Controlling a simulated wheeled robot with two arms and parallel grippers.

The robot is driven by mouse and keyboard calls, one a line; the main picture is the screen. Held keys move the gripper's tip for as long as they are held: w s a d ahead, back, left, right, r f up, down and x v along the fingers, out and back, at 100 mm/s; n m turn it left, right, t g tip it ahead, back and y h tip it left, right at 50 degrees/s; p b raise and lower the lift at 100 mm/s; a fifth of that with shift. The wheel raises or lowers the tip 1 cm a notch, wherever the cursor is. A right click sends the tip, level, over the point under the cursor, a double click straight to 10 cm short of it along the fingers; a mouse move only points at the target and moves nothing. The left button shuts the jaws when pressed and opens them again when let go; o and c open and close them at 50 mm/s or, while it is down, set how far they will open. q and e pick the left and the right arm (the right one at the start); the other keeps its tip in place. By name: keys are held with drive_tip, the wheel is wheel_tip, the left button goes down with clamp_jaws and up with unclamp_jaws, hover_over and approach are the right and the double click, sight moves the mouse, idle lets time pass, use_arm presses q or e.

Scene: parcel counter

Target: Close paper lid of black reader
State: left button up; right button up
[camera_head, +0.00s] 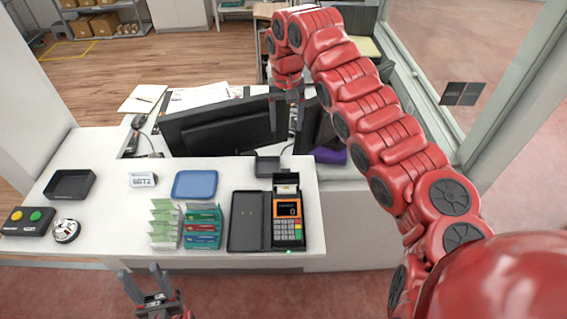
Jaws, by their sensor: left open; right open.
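The black reader (288,235) lies near the right end of the white counter, with an orange screen and a coloured keypad facing up. Its paper lid (286,178) stands raised at the far end, and white paper (287,189) shows below it. My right gripper (286,112) is open and empty, pointing down beyond the reader and near the monitors, apart from the lid. My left gripper (141,272) is open and empty in front of the counter's near edge, left of the reader.
A black folder-like panel (246,222) lies directly left of the reader. Card holders (203,228), a blue tray (195,184), a small black tray (267,165) and a bell (66,231) are on the counter (110,215). Monitors (222,127) stand behind.

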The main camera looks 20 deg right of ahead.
drive_tip(key=p, duration=0.3)
hover_over(286, 178)
wheel_tip(286, 178, down, 16)
drive_tip(key=shift+w+f, duration=0.15)
drive_tip(key=shift+f, duration=0.05)
clamp_jaws()
idle(0.3)
